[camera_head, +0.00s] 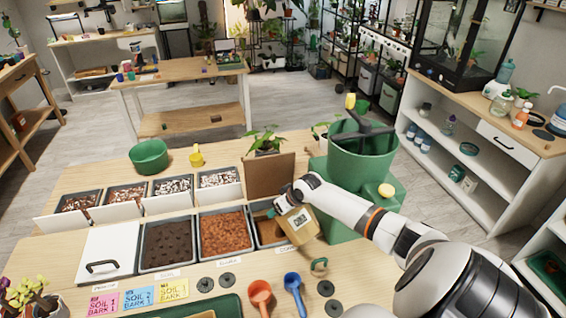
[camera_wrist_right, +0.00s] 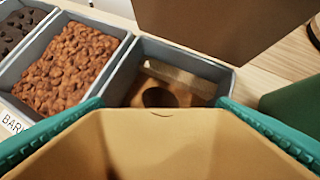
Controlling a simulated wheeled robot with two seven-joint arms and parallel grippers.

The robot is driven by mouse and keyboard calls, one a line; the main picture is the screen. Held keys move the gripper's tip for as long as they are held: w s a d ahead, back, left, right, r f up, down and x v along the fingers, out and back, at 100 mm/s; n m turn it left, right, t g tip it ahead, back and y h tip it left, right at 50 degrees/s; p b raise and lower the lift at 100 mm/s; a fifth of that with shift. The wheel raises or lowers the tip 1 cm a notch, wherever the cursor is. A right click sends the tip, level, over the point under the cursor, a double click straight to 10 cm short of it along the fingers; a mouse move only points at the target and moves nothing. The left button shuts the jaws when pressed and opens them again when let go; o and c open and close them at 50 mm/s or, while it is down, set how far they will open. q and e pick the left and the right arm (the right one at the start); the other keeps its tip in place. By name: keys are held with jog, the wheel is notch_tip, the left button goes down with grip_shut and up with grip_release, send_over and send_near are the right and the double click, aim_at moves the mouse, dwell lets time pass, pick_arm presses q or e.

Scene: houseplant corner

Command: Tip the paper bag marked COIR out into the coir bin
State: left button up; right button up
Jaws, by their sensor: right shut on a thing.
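My right gripper (camera_head: 285,204) is shut on a tan paper bag (camera_head: 299,225) with a printed label. It holds the bag tilted at the right edge of the coir bin (camera_head: 259,245), a grey bin at the right end of the front row. In the right wrist view the bag (camera_wrist_right: 165,145) sits between the green finger pads, and the coir bin (camera_wrist_right: 222,84) lies just beyond it. The bin's inside shows brown, with a dark round patch and a pale strip; I cannot tell how much coir is there. My left gripper is not in view.
A brown panel (camera_head: 270,174) stands behind the coir bin. A bin of orange-brown bark (camera_head: 223,233) is to its left. A large green machine (camera_head: 358,165) stands close to the right. Orange (camera_head: 259,293) and blue (camera_head: 293,282) scoops lie in front.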

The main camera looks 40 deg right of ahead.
jog(key=shift+w+f+g+b, duration=0.1)
jog(key=shift+f+g+b, duration=1.4)
jog(key=shift+g+b, duration=0.35)
jog(key=shift+w+f+g+b, duration=0.1)
jog(key=shift+f+g+b, duration=1.35)
jog(key=shift+g+b, duration=0.35)
jog(key=shift+w+r, duration=0.1)
